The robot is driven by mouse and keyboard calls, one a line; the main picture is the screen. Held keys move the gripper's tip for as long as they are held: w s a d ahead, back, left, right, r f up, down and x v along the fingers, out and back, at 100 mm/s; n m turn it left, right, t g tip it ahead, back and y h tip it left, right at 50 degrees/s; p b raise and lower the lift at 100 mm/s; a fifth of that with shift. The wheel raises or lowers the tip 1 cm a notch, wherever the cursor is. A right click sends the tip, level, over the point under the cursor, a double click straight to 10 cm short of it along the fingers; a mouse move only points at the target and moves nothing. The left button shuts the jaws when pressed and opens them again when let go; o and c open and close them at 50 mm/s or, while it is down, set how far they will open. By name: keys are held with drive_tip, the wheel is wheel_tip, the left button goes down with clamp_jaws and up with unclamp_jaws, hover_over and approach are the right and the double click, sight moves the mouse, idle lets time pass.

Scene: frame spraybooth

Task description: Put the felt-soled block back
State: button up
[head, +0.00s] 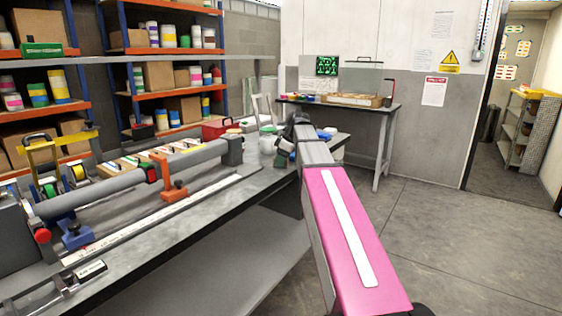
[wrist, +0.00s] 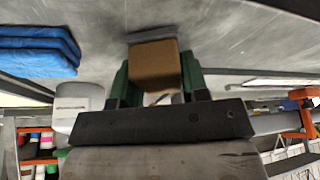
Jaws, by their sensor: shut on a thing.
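The felt-soled block shows in the wrist view as a brown block (wrist: 154,68) with a dark grey sole (wrist: 153,37) at its far end. My gripper (wrist: 155,78) is shut on it, with a green-lined finger on each side. The sole faces a grey surface; I cannot tell whether it touches. In the head view my gripper (head: 284,150) is small and dark at the far right end of the long workbench (head: 215,215), partly behind my own arm. The block cannot be made out there.
Folded blue cloths (wrist: 38,52) lie near my gripper, with a white tub (head: 267,141) nearby. A long grey roller (head: 120,187) runs along the bench. A red box (head: 218,129) stands behind. A back table (head: 376,110) holds a wooden tray (head: 355,99). The floor at right is clear.

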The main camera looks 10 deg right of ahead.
drive_tip(key=shift+f, duration=0.2)
drive_tip(key=o, duration=0.8)
drive_tip(key=shift+o, duration=0.2)
drive_tip(key=v, duration=1.2)
drive_tip(key=shift+r, duration=0.1)
